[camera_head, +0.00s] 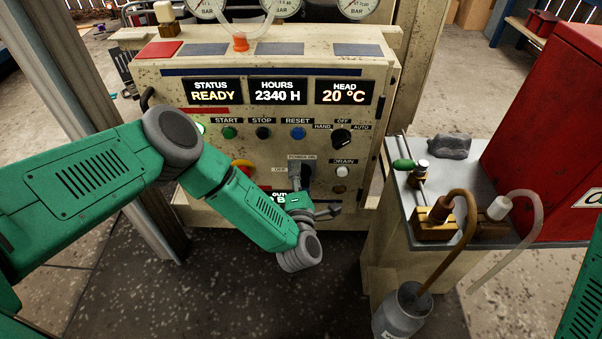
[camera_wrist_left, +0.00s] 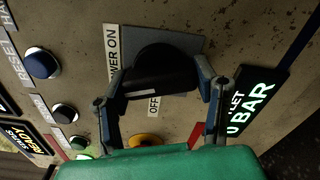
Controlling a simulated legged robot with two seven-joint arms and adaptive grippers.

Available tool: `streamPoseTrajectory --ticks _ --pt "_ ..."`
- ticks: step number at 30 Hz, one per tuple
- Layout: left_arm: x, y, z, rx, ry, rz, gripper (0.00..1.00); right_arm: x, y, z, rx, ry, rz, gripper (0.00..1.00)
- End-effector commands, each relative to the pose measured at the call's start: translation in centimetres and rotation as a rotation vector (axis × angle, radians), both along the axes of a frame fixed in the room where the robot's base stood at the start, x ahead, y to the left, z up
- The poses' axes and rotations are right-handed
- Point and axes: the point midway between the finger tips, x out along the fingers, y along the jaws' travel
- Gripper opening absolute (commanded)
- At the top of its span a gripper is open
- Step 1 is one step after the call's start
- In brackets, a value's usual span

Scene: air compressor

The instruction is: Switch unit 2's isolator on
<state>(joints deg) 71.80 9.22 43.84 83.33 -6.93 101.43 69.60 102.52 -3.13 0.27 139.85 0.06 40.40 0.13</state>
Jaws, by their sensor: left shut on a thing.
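The isolator is a black rotary knob on a grey plate on the beige panel, with a POWER ON label above it and an OFF label to its left in the head view. In the left wrist view the knob (camera_wrist_left: 168,60) sits between the two fingers of my left gripper (camera_wrist_left: 160,80), which is shut on it. In the head view my left gripper (camera_head: 303,182) reaches the panel at the isolator and partly hides it. The exact angle of the knob's handle is hard to tell. My right gripper is not in view. No unit number is readable.
The compressor panel (camera_head: 210,150) carries displays, START, STOP and RESET buttons, a selector (camera_head: 342,137) and a DRAIN button (camera_head: 342,171). A yellow-and-red knob (camera_head: 241,165) is left of the isolator. A side bench (camera_head: 405,195) with hoses and a red cabinet (camera_head: 550,130) stand right.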

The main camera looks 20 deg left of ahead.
Motion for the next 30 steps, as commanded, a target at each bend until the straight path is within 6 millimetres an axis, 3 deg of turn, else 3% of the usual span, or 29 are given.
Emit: streamPoseTrajectory --ticks 15,30 --pt "-0.2 -0.6 -0.3 0.297 0.096 -0.015 0.25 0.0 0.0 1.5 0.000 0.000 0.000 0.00" --pt "-0.3 -0.7 -0.5 0.343 0.112 -0.017 0.25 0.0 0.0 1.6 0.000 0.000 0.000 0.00"
